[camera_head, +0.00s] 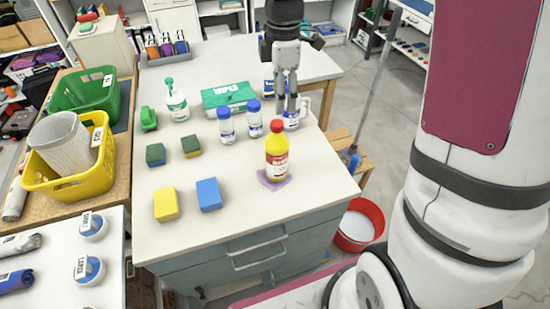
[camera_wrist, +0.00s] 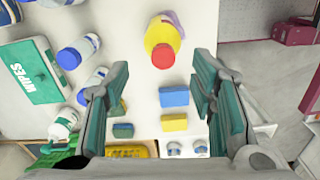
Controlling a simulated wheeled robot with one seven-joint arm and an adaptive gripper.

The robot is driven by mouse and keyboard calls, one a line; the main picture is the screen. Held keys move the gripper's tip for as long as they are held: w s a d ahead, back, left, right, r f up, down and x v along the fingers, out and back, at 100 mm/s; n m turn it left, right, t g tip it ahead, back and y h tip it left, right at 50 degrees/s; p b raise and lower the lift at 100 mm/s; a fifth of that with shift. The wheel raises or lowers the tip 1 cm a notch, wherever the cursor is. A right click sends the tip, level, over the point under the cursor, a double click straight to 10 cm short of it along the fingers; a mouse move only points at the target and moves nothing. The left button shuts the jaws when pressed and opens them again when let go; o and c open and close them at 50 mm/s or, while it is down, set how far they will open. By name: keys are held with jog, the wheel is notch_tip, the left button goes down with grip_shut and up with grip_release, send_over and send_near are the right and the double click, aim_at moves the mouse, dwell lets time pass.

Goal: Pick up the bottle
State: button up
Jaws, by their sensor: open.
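A yellow bottle (camera_head: 277,163) with a red cap and red label stands upright on a purple cloth (camera_head: 268,183) near the right front of the white table. Behind it stand several white bottles with blue caps, such as one at left (camera_head: 227,129) and one beside it (camera_head: 255,124). My gripper (camera_head: 286,108) points down over the table behind the yellow bottle, partly hiding another white bottle (camera_head: 292,122). In the wrist view the fingers are spread and empty, and the yellow bottle (camera_wrist: 160,38) is beyond the fingertips, apart from them.
A green wipes box (camera_head: 228,97) and a green-topped pump bottle (camera_head: 177,106) stand farther back. A yellow sponge (camera_head: 166,204), a blue sponge (camera_head: 209,195) and two green-topped sponges lie to the left. A red bucket (camera_head: 361,226) is on the floor at right.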

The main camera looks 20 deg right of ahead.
aim_at(277, 123)
notch_tip(277, 123, down, 4)
jog(key=shift+f, duration=0.1)
jog(key=shift+s+a+f+p, duration=0.1)
jog(key=shift+a+f+p, duration=0.15)
jog(key=shift+f, duration=0.6)
jog(key=shift+s+a+f+p, duration=0.1)
jog(key=shift+a+f+p, duration=0.1)
jog(key=shift+f, duration=0.7)
jog(key=shift+a+f+p, duration=0.2)
jog(key=shift+f+p, duration=0.05)
jog(key=shift+f, duration=0.6)
jog(key=shift+c, duration=0.6)
grip_shut()
